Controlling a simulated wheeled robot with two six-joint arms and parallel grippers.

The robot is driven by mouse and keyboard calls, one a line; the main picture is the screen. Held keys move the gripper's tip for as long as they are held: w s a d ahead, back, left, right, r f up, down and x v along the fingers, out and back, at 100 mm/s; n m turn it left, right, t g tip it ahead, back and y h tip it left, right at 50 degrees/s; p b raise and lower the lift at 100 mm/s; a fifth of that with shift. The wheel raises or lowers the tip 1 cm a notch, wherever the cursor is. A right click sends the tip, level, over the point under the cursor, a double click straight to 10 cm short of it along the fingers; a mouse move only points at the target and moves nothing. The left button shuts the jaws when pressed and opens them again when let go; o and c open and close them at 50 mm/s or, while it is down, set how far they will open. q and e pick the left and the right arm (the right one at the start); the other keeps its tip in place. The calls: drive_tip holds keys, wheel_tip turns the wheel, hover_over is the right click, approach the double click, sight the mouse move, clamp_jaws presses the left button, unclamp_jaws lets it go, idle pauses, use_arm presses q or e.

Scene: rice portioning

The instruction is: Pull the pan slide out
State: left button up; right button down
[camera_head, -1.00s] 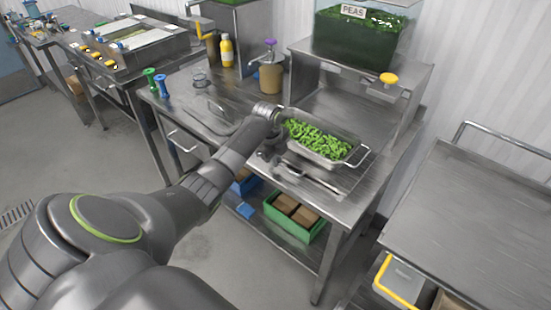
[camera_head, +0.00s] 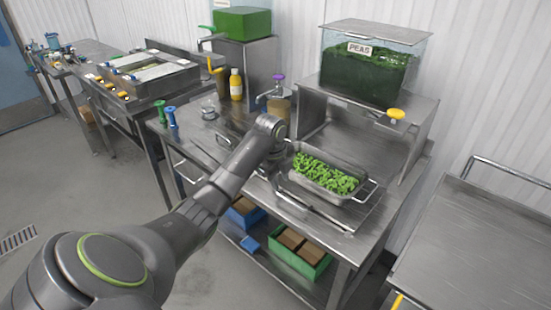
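A steel pan (camera_head: 368,192) filled with green peas or beans sits near the front of the steel bench, below and in front of the peas dispenser. A flat steel slide (camera_head: 352,214) shows under the pan, with a bar-like handle (camera_head: 312,206) along its front side. My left arm reaches in from the lower left. Its wrist is above the bench at the pan's left end. My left gripper (camera_head: 272,164) points down beside the pan, mostly hidden by the wrist; I cannot tell whether it touches the slide or how its fingers stand. My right gripper is out of view.
The peas dispenser (camera_head: 370,62) with a yellow knob (camera_head: 396,113) stands behind the pan. A pump bottle (camera_head: 278,100) and a yellow bottle (camera_head: 236,84) stand behind my wrist. A green crate (camera_head: 299,263) is on the lower shelf. Another steel table (camera_head: 480,240) is at right.

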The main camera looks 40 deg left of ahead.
use_arm(q)
wheel_tip(320, 180, up, 10)
drive_tip(key=s, duration=0.2)
drive_tip(key=shift+a, duration=0.1)
idle(0.4)
